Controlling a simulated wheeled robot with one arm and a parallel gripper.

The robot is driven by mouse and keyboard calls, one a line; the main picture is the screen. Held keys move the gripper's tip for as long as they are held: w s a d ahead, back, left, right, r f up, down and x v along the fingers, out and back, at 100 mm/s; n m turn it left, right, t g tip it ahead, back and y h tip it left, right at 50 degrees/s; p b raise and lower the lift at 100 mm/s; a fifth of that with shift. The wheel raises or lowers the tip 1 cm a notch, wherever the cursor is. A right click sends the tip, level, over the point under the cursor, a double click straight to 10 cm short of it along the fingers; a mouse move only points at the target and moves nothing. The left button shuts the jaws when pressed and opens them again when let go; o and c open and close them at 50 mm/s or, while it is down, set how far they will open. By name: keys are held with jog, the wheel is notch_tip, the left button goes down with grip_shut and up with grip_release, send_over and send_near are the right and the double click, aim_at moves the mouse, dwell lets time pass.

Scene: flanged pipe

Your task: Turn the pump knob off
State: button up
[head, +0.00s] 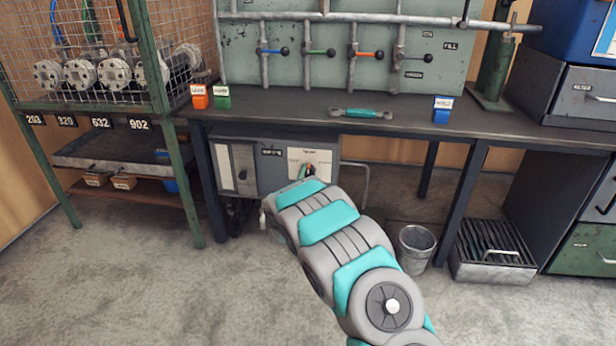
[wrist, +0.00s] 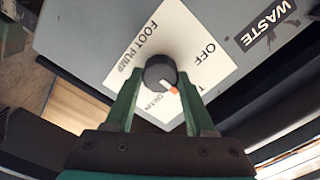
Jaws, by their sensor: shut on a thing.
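The pump knob (wrist: 158,70) is dark and round, on a white label plate (wrist: 185,38) of the grey panel. The plate reads OFF, FOOT PUMP and a partly hidden word that looks like DRAIN. The knob's orange mark points down and right in the wrist view, near that lower word and away from OFF. My gripper (wrist: 160,82) is shut on the knob, with a green finger on each side. In the head view the panel (head: 258,165) hangs under the bench, and my arm partly hides the knob (head: 311,169).
A WASTE label (wrist: 268,22) is beside the plate. A bench (head: 400,128) stands above the panel, with a wrench (head: 361,113) and coloured boxes on it. A metal bucket (head: 416,247) stands to the right on the floor. A rack (head: 182,185) stands left.

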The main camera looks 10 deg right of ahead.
grip_shut()
jog(key=n+p, duration=0.2)
jog(key=n, duration=0.3)
jog(key=shift+r+n, duration=0.1)
jog(key=shift+n, duration=0.2)
jog(key=n+p, duration=0.1)
jog(key=n, duration=0.2)
jog(key=shift+n+p, duration=0.75)
jog(key=shift+n, duration=0.85)
